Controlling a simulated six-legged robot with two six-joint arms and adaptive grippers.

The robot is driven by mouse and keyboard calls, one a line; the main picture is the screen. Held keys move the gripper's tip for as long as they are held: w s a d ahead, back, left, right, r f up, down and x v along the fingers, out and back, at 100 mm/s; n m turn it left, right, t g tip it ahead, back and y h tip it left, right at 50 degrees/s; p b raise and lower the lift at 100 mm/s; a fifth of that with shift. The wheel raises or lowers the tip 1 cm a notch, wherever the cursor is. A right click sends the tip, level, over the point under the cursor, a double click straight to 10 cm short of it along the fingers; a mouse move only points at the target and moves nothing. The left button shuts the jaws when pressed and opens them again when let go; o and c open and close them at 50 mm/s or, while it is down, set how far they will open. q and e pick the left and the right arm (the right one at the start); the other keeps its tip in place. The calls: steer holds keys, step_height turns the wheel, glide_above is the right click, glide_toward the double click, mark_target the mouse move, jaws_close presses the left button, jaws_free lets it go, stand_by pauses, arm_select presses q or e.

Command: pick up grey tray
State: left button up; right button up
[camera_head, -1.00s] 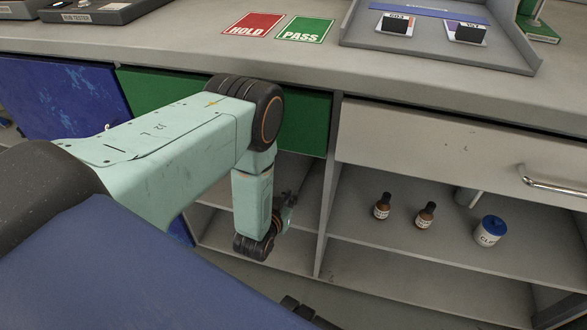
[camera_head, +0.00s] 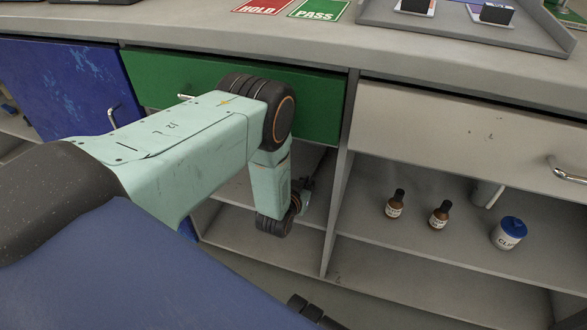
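The grey tray (camera_head: 455,30) lies on the bench top at the upper right and is cut off by the top edge of the view. Two small dark blocks on pale cards sit in it. My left arm reaches in from the left and bends down in front of the bench. My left gripper (camera_head: 306,188) is a small dark shape behind the wrist, below and left of the tray and well apart from it. Its fingers are mostly hidden, so its opening cannot be told.
The bench top (camera_head: 200,22) has a red HOLD card (camera_head: 262,5) and a green PASS card (camera_head: 318,10). Below are a green drawer (camera_head: 325,105), a beige drawer (camera_head: 450,130) and a blue door (camera_head: 60,85). Brown bottles (camera_head: 395,205) and a blue-lidded tub (camera_head: 509,234) stand on a shelf.

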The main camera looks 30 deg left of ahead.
arm_select(q)
jaws_close()
steer(key=shift+r, duration=0.15)
stand_by(0.4)
step_height(320, 180, up, 10)
steer(key=p, duration=0.5)
